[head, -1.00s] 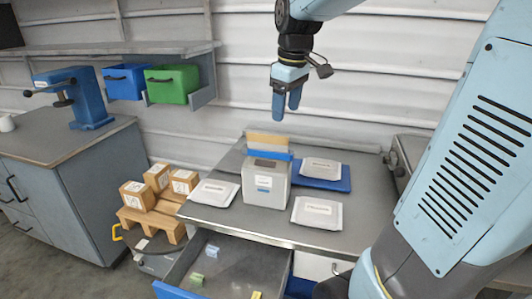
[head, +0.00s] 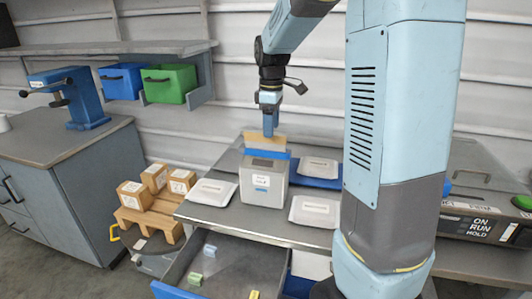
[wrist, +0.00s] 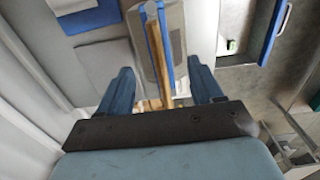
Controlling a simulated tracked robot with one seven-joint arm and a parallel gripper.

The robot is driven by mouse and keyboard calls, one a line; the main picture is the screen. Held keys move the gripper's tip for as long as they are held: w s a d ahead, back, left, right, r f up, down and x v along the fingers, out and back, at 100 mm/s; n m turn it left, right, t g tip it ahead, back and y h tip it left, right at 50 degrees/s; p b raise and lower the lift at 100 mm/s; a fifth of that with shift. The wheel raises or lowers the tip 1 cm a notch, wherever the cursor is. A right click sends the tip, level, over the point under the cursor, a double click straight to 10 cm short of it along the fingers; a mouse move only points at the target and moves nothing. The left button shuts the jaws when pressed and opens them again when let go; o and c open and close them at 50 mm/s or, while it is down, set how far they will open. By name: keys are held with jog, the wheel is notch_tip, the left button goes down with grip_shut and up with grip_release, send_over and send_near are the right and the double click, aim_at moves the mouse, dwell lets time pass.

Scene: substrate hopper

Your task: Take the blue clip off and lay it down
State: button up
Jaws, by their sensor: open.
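The blue clip (head: 268,153) is a long bar across the top of the grey hopper (head: 262,188), at the foot of an upright tan sheet (head: 265,141). In the wrist view the clip (wrist: 157,40) shows as blue strips along the tan edge (wrist: 164,55). My gripper (head: 268,130) points down just above the tan sheet, in line with the clip. In the wrist view my gripper (wrist: 162,85) is open, with one finger on each side of the tan sheet and clear space on both sides. Nothing is held.
White packets lie left (head: 212,192) and right (head: 315,210) of the hopper. Another packet (head: 318,168) lies on a blue mat (head: 302,180) behind. An open drawer (head: 235,268) with small coloured pieces is in front. The bench top (head: 275,230) has a bare strip before the hopper.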

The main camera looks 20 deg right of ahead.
aim_at(270, 145)
jog(key=shift+w+a+f, duration=0.1)
jog(key=shift+w+f, duration=0.05)
jog(key=shift+f, duration=3.6)
jog(key=c, duration=1.1)
jog(key=shift+c, duration=0.2)
jog(key=shift+r, duration=0.15)
notch_tip(270, 145, up, 17)
